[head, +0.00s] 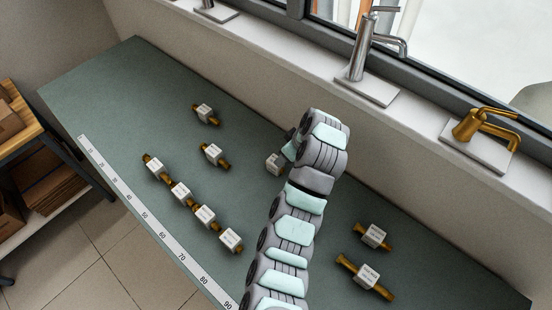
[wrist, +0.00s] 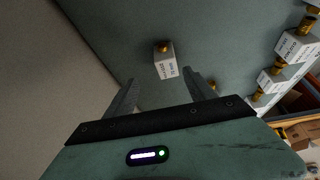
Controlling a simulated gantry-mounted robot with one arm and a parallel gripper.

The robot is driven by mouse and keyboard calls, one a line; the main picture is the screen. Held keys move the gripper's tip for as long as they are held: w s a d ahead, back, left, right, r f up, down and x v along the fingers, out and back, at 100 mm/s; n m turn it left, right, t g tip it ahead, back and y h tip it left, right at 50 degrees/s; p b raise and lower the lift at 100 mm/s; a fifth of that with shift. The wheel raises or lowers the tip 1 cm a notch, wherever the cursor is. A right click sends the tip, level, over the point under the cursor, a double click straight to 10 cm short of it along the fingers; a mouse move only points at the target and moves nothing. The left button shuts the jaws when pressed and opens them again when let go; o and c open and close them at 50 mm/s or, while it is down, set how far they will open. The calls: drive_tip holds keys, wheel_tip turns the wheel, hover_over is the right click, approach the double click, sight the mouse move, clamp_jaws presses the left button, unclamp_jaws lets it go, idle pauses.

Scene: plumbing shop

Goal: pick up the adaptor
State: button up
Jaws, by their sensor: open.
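Several brass fittings with white label blocks lie on the green bench; the labels are too small to read, so I cannot tell which is the adaptor. In the wrist view my gripper (wrist: 158,84) is open and empty. A fitting with a white block and a brass end (wrist: 164,60) lies ahead of the fingers, roughly in line with the gap and apart from them. In the head view a white block (head: 273,163) shows just left of my arm's end, probably the same piece, partly covered. My fingers are mostly hidden by the arm there.
A row of labelled fittings (head: 180,191) lies along the bench's left side by a printed ruler (head: 150,215). Two more (head: 205,114) (head: 213,153) lie behind it; another pair (head: 372,237) (head: 366,276) lies right of my arm. A wall and sill with taps (head: 368,60) border the far side.

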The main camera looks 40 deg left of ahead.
drive_tip(key=shift+n+g, duration=0.4)
drive_tip(key=f, duration=0.1)
drive_tip(key=s+a+f, duration=0.1)
drive_tip(key=f, duration=0.1)
drive_tip(key=a+f, duration=0.1)
drive_tip(key=shift+s+a+f, duration=0.1)
drive_tip(key=shift+s+f, duration=0.2)
drive_tip(key=shift+w+x, duration=0.25)
drive_tip(key=shift+x, duration=2.65)
drive_tip(key=shift+w, duration=0.15)
clamp_jaws()
